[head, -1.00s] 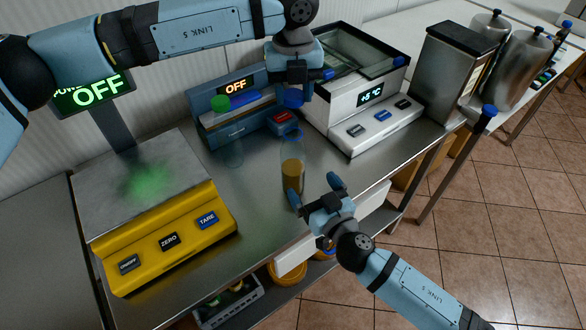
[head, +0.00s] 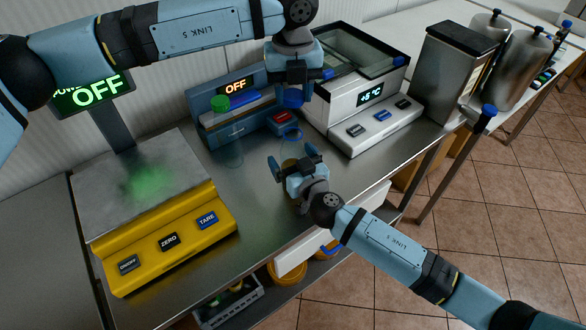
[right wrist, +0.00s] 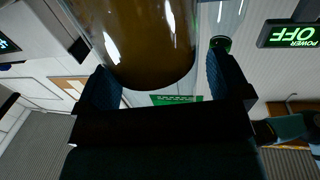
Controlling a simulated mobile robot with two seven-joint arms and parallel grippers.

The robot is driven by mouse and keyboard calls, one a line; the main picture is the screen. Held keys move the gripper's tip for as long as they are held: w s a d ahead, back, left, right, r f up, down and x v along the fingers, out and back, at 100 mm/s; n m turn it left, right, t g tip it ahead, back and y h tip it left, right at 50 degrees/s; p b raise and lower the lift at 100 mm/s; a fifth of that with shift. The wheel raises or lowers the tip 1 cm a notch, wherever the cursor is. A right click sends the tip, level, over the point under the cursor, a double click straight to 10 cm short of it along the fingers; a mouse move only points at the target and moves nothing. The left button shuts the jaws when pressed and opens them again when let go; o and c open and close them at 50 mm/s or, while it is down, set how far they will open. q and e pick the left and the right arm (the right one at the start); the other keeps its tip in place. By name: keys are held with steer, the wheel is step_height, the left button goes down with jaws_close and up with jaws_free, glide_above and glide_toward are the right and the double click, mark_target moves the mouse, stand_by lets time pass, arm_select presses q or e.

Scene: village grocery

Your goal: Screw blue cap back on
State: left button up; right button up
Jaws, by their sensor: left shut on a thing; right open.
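The blue cap (head: 293,99) is in my left gripper (head: 294,88), which is shut on it above the open jar. The clear jar (head: 291,144) with a blue ring at its mouth stands upright on the steel counter, apart from the cap. My right gripper (head: 292,160) is open at the jar's lower part and hides most of it in the head view. In the right wrist view the jar's brown contents (right wrist: 150,45) show between the two open fingers; contact cannot be told.
A clear jar with a green cap (head: 220,103) stands to the left, before a blue device (head: 240,128) reading OFF. A yellow scale (head: 165,235) is at left, a white device (head: 375,125) at right. The counter's front edge (head: 285,249) is close to my right arm.

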mark_target(293, 128)
steer(key=c, duration=1.4)
arm_select(q)
steer(key=shift+f, duration=2.55)
arm_select(e)
steer(key=shift+o, duration=0.2)
arm_select(q)
steer(key=shift+f, duration=0.85)
steer(key=shift+f, duration=0.55)
